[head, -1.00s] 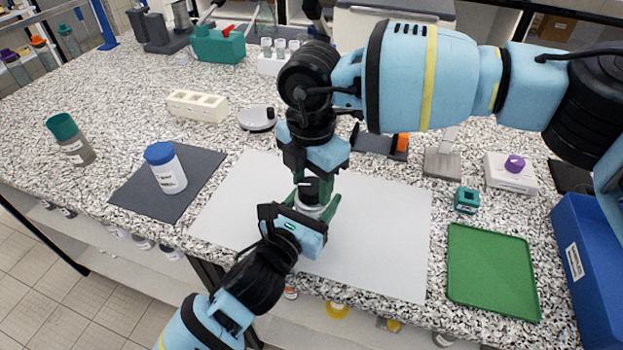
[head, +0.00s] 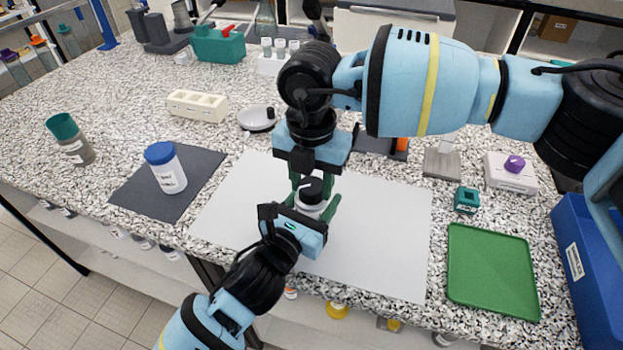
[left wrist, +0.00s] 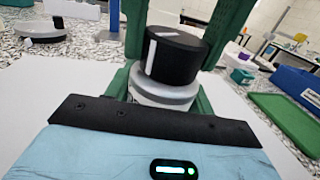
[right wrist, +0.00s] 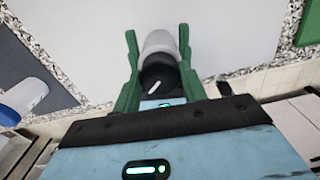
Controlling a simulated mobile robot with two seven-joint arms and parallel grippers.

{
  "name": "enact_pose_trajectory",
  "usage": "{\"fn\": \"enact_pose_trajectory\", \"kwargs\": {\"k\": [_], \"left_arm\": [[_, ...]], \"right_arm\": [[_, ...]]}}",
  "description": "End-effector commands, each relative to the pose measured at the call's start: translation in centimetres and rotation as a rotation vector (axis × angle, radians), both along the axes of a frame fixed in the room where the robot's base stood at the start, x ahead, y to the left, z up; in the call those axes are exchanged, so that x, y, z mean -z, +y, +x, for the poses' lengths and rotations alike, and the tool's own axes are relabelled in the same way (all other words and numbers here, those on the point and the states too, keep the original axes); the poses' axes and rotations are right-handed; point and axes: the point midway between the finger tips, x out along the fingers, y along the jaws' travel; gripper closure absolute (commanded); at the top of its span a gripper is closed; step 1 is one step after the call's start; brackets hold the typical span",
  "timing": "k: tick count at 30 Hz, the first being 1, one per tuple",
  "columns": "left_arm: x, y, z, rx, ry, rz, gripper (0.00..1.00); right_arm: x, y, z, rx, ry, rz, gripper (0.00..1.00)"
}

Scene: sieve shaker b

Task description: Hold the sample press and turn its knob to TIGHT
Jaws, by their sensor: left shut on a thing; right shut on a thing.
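The sample press is a small pale cylinder (head: 309,207) with a black knob (head: 312,188) on top, standing upright above the white sheet. My left gripper (head: 314,213) comes from the front and is shut on the press body (left wrist: 165,92). My right gripper (head: 312,183) comes down from above, its green fingers shut on the knob. In the left wrist view the black knob (left wrist: 172,58) shows a white line on its left side. In the right wrist view the knob (right wrist: 158,80) sits between the green fingers. No TIGHT marking is readable.
The white sheet (head: 385,235) is otherwise clear. A blue-capped jar (head: 168,172) stands on a dark mat (head: 207,168) to the left. A green tray (head: 492,275), a small teal block (head: 467,200) and a blue bin (head: 590,265) are on the right.

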Motion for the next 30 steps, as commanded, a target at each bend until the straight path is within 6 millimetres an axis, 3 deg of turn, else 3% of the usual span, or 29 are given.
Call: {"fn": "enact_pose_trajectory", "kwargs": {"k": [30], "left_arm": [[0.10, 0.00, -0.01, 0.000, 0.002, 0.001, 0.85]], "right_arm": [[-0.07, 0.03, 0.03, -0.966, -0.002, 0.000, 0.81]]}}
